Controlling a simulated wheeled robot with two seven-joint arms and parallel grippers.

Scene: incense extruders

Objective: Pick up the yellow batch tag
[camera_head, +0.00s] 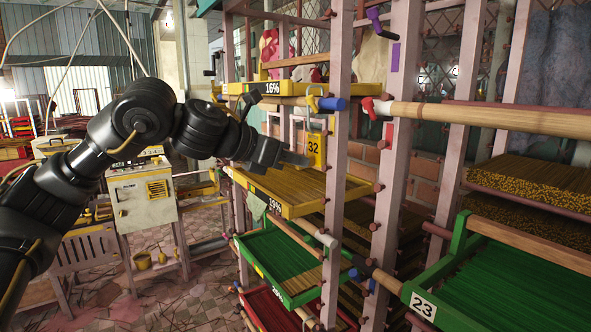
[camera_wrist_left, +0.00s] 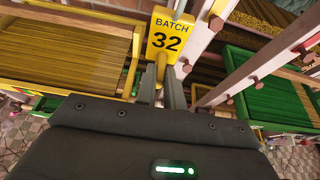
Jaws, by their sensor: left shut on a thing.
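The yellow batch tag (camera_head: 316,150) reads 32 and hangs upright in front of the rack, below a hook near the blue-ended bar. In the left wrist view the tag (camera_wrist_left: 167,36) shows "BATCH 32" at the tips of my left gripper (camera_wrist_left: 166,72). My left gripper (camera_head: 300,160) comes in from the left in the head view, with its fingertips at the tag's lower part. It is shut on the tag, and the fingers hide part of its lower edge. My right gripper is not in view.
A yellow tray (camera_head: 284,205) of incense sticks lies just below the tag. Green trays (camera_head: 272,235) sit lower and at the right. A pale rack post (camera_head: 337,110) stands close right of the tag. Open floor (camera_head: 205,285) is at lower left.

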